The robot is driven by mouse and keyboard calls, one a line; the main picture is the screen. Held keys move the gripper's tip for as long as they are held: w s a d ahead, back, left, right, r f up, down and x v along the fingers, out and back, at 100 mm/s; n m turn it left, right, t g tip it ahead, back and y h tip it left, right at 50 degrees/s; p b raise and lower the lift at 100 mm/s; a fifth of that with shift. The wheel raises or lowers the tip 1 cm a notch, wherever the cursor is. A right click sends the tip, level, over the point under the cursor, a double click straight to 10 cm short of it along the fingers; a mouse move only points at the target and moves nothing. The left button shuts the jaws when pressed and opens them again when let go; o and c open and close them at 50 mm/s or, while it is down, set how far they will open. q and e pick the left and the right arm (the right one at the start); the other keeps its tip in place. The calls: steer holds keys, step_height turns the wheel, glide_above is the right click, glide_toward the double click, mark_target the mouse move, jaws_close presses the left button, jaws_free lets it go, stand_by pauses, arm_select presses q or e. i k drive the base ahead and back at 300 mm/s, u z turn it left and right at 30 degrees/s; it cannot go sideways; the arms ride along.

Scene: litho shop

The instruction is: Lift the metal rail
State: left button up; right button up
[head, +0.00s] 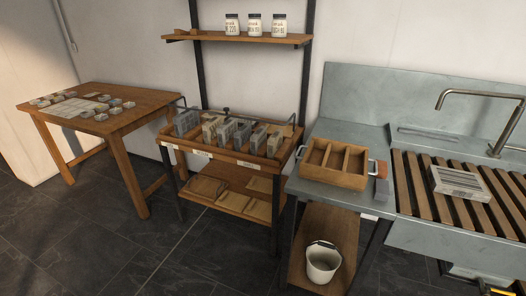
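No piece in the head view can be clearly told as the metal rail. A long, narrow grey metal shape (430,136) runs along the back ledge of the sink at the right; I cannot tell if it is a loose rail or part of the sink. A thin pale line (172,250) crosses the dark floor in front of the rack; I cannot tell if it is a rail or a floor joint.
A wooden table (128,96) with small tins stands left. A rack (240,165) of grey blocks stands mid-scene. A divided wooden box (312,168) sits on the counter, a grey block (459,183) on sink slats, a white bucket (322,268) below. The front-left floor is clear.

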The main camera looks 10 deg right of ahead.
mark_target(226, 110)
steer(key=z, duration=0.75)
steer(key=i, duration=1.7)
steer(key=z, duration=0.1)
